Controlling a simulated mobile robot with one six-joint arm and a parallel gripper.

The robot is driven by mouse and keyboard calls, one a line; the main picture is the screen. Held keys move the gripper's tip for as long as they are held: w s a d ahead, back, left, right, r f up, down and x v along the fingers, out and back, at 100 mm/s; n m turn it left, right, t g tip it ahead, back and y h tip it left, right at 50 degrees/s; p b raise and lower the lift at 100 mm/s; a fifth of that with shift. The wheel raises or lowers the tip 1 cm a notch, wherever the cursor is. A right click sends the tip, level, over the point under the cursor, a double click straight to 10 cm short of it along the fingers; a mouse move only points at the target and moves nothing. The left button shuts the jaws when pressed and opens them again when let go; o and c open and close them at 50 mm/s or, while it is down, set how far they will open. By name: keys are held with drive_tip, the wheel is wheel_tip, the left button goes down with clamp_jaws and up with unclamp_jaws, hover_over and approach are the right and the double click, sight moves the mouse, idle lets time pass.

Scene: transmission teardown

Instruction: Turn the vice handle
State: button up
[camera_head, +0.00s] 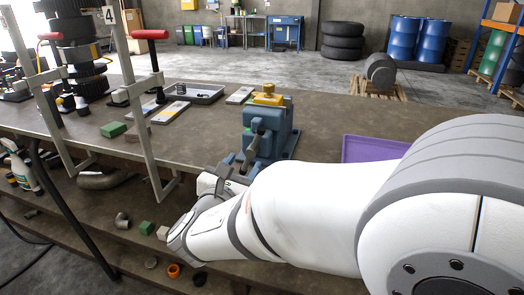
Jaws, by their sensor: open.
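The blue vice (277,125) stands on the workbench (340,120) near the front edge, with a yellow part (267,97) on top of it. A dark grey bar on its front side, which looks like the vice handle (252,149), slants beside the blue body. My gripper (232,169) is open, just below and left of this bar. My white arm reaches in from the right and hides the lower front of the vice. I cannot tell whether the fingers touch the handle.
Clamps with a red handle (150,34) stand at the left edge of the bench. A grey tray (196,93), a green block (113,129) and a purple tray (373,149) lie on top. Loose parts lie on the shelf below. The bench right of the vice is largely clear.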

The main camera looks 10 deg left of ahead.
sight(247, 157)
drive_tip(key=shift+w+d, duration=0.2)
drive_tip(key=shift+w, duration=2)
drive_tip(key=shift+c, duration=0.5)
clamp_jaws()
drive_tip(key=shift+d, duration=0.15)
drive_tip(key=shift+s+a+p, duration=0.1)
drive_tip(key=shift+a+p, duration=0.15)
drive_tip(key=shift+p, duration=0.05)
